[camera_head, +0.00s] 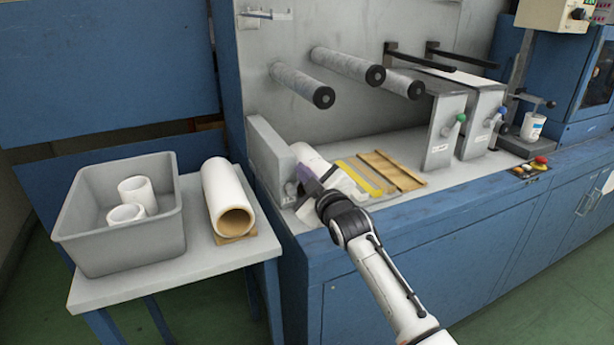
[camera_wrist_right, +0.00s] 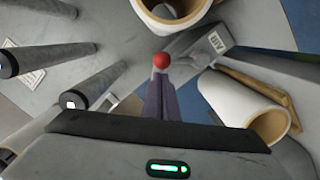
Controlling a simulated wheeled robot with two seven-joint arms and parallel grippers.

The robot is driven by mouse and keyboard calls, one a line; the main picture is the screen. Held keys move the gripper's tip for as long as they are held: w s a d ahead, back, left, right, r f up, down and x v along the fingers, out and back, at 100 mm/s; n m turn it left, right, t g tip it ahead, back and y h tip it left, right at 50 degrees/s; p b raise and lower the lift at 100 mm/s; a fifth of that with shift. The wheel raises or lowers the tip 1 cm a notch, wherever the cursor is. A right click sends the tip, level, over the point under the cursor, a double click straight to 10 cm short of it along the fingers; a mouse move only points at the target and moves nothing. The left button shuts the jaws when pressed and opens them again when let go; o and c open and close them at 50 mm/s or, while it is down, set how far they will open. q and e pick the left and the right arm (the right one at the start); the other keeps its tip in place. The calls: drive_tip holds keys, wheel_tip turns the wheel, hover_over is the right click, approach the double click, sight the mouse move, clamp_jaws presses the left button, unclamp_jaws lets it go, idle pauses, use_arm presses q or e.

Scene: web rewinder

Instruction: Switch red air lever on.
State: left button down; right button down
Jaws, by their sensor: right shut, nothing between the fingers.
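The red ball knob (camera_wrist_right: 161,61) of the air lever shows in the right wrist view, straight ahead of my right fingertips. My right gripper (camera_wrist_right: 162,88) is shut and empty, its tips close below the knob in that picture. I cannot tell whether they touch it. In the head view my right gripper (camera_head: 305,174) is at the left end of the machine's deck, beside a white roll (camera_head: 318,160). The red knob is hidden there. A small label (camera_wrist_right: 214,40) is to the right of the knob in the wrist view. My left gripper is not in view.
Several dark-ended rollers (camera_head: 323,97) stick out from the machine wall above the deck. A side table holds a grey bin (camera_head: 120,238) and a large cardboard-cored roll (camera_head: 222,190). Green (camera_head: 461,118) and blue (camera_head: 501,110) knobs and a red button (camera_head: 541,160) are further right.

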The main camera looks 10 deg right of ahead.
drive_tip(key=s+r+p, duration=0.1)
drive_tip(key=s+r, duration=0.2)
drive_tip(key=s, duration=0.8)
drive_tip(key=shift+r+p, duration=0.15)
drive_tip(key=shift+p, duration=0.25)
drive_tip(key=shift+d, duration=0.1)
drive_tip(key=s+d+f+m+g, duration=0.1)
drive_tip(key=s+d+f, duration=0.1)
drive_tip(key=s+f, duration=0.35)
drive_tip(key=s+d+f+m+g, duration=0.1)
drive_tip(key=s+f+m, duration=0.1)
drive_tip(key=f, duration=0.7)
drive_tip(key=s+d+f+m+g, duration=0.2)
drive_tip(key=s+f, duration=0.5)
drive_tip(key=s, duration=0.3)
drive_tip(key=s+d+f+m+g+h, duration=0.1)
drive_tip(key=s+d+f+m+g, duration=0.1)
drive_tip(key=s+f, duration=0.5)
drive_tip(key=s+d+f+m+g, duration=0.2)
drive_tip(key=s+f, duration=0.5)
drive_tip(key=s, duration=0.6)
drive_tip(key=shift+d+h, duration=0.2)
drive_tip(key=shift+h, duration=0.2)
